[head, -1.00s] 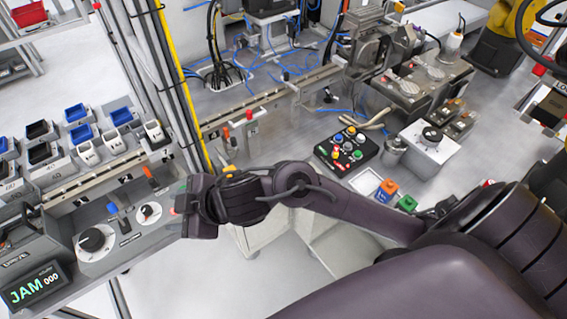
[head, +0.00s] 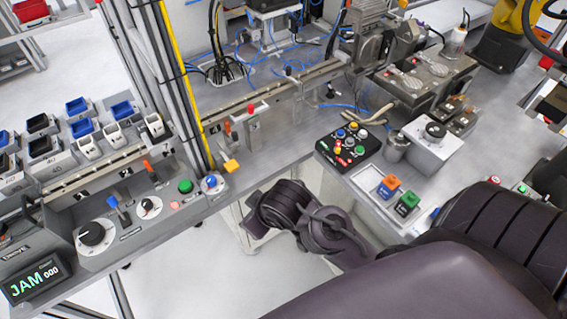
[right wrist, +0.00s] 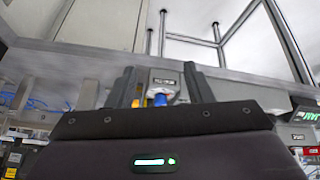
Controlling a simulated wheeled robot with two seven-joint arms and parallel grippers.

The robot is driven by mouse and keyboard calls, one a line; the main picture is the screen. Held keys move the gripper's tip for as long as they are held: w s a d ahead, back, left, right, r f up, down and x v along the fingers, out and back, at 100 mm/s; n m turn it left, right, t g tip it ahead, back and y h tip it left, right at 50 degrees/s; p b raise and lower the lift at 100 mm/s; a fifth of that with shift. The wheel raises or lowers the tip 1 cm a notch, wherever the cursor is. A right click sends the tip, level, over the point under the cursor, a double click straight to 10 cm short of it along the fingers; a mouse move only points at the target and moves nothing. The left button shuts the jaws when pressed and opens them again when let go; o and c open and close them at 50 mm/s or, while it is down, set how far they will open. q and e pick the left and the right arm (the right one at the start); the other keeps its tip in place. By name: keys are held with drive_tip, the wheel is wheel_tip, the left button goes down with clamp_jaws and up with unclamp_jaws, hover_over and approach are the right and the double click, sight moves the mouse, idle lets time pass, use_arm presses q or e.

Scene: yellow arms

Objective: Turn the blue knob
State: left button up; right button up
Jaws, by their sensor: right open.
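The blue knob (head: 212,183) sits on a light round base at the right end of the grey control panel, beside a green button (head: 185,186). In the right wrist view the blue knob (right wrist: 160,99) shows between the two dark fingers of my right gripper (right wrist: 158,82). The gripper is open and empty. I cannot tell how far the fingertips are from the knob. In the head view my right arm reaches in below and right of the knob; its fingers are hidden there. My left gripper is not in view.
A black button box (head: 348,146) lies on the bench to the right.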

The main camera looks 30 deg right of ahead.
drive_tip(key=s+d+f+m+g+b, duration=0.1)
drive_tip(key=s+f+b, duration=0.1)
drive_tip(key=f, duration=1)
drive_tip(key=s+d+f+g+b, duration=0.2)
drive_tip(key=s+f, duration=0.1)
drive_tip(key=f, duration=0.9)
drive_tip(key=shift+s+d+f+m+h, duration=0.2)
drive_tip(key=shift+f+m+h, duration=0.1)
drive_tip(key=shift+m+h, duration=0.1)
drive_tip(key=s+d+f+g, duration=0.1)
drive_tip(key=s+f, duration=0.4)
drive_tip(key=f, duration=0.5)
drive_tip(key=s+f, duration=0.5)
drive_tip(key=f, duration=0.4)
drive_tip(key=s+d+f, duration=0.3)
drive_tip(key=s+f, duration=0.5)
drive_tip(key=s, duration=0.4)
drive_tip(key=shift+s+f+g, duration=0.15)
drive_tip(key=shift+s+g, duration=0.15)
drive_tip(key=shift+g, duration=0.1)
